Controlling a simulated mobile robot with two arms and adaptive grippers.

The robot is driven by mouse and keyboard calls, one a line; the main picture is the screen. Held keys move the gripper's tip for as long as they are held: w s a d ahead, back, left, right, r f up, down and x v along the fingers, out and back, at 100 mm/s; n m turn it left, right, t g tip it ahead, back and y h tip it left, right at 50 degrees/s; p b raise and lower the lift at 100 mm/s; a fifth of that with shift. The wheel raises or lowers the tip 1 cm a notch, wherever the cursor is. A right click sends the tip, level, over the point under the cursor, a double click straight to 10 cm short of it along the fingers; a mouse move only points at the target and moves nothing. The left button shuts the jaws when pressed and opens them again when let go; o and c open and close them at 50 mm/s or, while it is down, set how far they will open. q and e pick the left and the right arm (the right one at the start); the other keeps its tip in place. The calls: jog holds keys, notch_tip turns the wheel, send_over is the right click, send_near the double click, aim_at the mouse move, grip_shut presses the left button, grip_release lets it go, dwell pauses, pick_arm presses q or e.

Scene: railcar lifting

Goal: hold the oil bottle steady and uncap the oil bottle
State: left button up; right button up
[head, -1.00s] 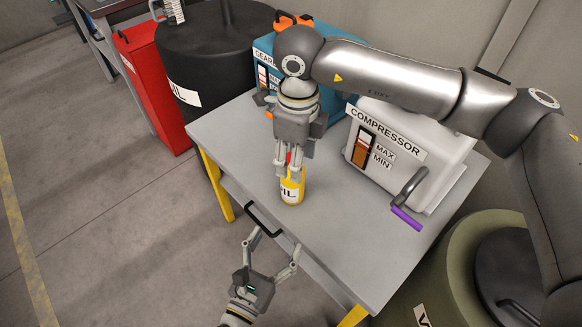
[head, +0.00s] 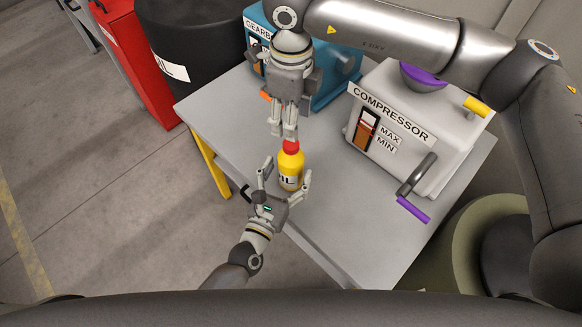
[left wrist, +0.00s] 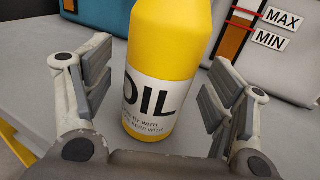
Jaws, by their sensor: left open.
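The yellow oil bottle (head: 290,170) stands upright on the grey table, with a red cap (head: 291,147) on top. It also shows in the left wrist view (left wrist: 168,60), cap out of frame. My left gripper (head: 286,171) is open at the near side of the bottle. In the left wrist view its fingers (left wrist: 155,90) stand left and right of the bottle, with gaps on both sides. My right gripper (head: 283,133) points down just above and behind the cap. Its fingertips are close together; whether they touch the cap is unclear.
A white compressor (head: 410,130) with a crank handle ending in a purple grip (head: 413,209) stands on the table (head: 340,230) at right. A teal gearbox (head: 335,85) stands behind my right gripper. A black barrel (head: 190,40) and red cabinet (head: 135,60) are at left.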

pick_arm(q)
jog(key=shift+x, duration=0.85)
